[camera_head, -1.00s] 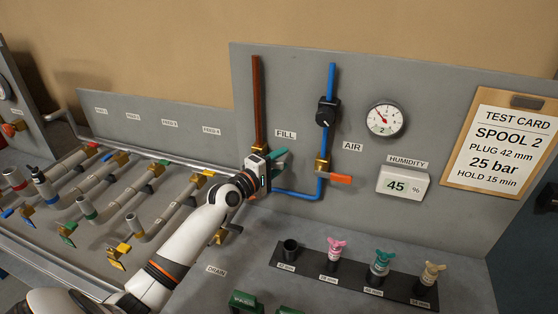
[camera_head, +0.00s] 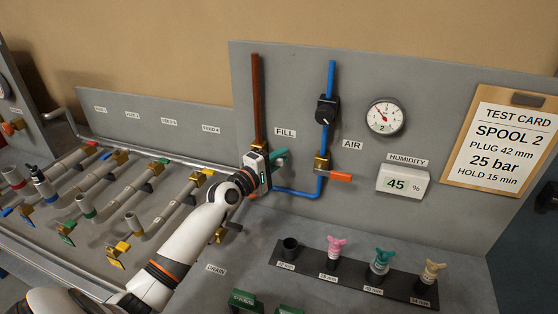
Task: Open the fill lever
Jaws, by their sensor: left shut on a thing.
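My left gripper (camera_head: 270,166) is at the grey panel, just below the FILL label (camera_head: 285,132) and at the lower end of the brown pipe (camera_head: 256,100). It is shut on the fill lever (camera_head: 281,154), whose teal end shows beyond the gripper. The gripper body hides the rest of the lever and most of its valve. My right gripper is not in view.
Right of the gripper are a blue pipe (camera_head: 330,80) and an orange air lever (camera_head: 341,177). Below stands a black rack (camera_head: 350,285) with several plugs. Pipes with coloured valves lie to the left.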

